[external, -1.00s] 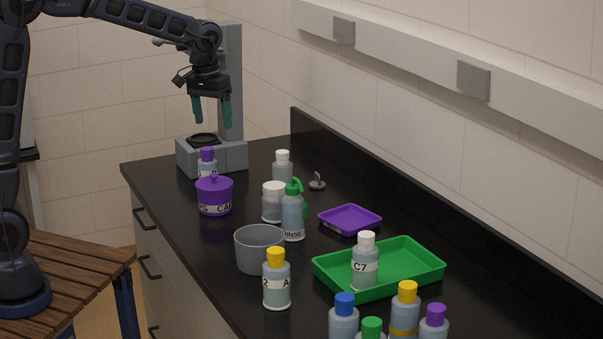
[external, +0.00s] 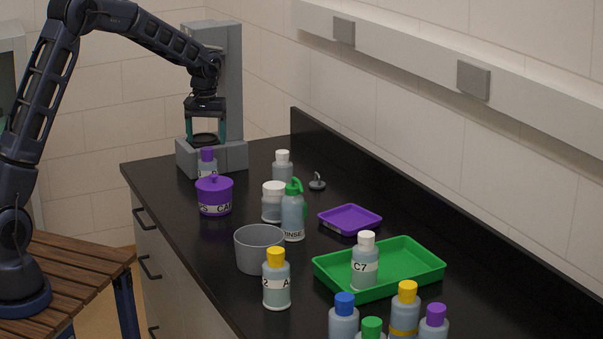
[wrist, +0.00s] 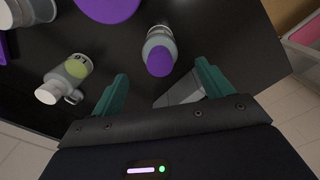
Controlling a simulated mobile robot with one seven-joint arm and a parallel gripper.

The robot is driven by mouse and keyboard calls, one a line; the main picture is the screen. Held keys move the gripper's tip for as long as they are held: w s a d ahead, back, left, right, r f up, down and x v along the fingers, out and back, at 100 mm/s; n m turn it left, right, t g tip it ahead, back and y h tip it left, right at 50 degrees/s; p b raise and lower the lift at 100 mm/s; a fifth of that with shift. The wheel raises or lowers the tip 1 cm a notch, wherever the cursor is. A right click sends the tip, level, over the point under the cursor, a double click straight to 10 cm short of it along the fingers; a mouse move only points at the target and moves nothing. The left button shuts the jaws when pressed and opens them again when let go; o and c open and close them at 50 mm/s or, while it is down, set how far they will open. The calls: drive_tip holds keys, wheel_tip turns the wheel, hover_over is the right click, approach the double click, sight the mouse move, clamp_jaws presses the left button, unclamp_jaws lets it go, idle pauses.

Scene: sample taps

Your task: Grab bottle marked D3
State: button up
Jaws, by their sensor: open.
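No label reading D3 is legible in either view. A clear bottle with a purple cap (external: 208,160) stands at the far left of the bench, behind a purple lidded pot; its label is partly hidden and unreadable. In the wrist view a purple-capped bottle (wrist: 160,52) shows just beyond the fingertips, roughly centred between them. My gripper (external: 205,137) is open and empty, with its green fingers pointing down above the purple-capped bottle. It also shows in the wrist view (wrist: 162,74), its two fingers apart.
The purple pot (external: 214,197) stands close in front. A grey stand (external: 231,90) rises behind my gripper. White-capped bottles (external: 283,166), a green-topped rinse bottle (external: 293,217), a grey tub (external: 258,252), a purple tray (external: 349,221) and a green tray (external: 425,262) occupy the bench.

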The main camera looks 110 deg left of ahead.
sight(207, 148)
drive_tip(key=shift+a+f, duration=0.1)
drive_tip(key=shift+f, duration=3.45)
drive_tip(key=c, duration=1.6)
drive_tip(key=shift+o, duration=0.2)
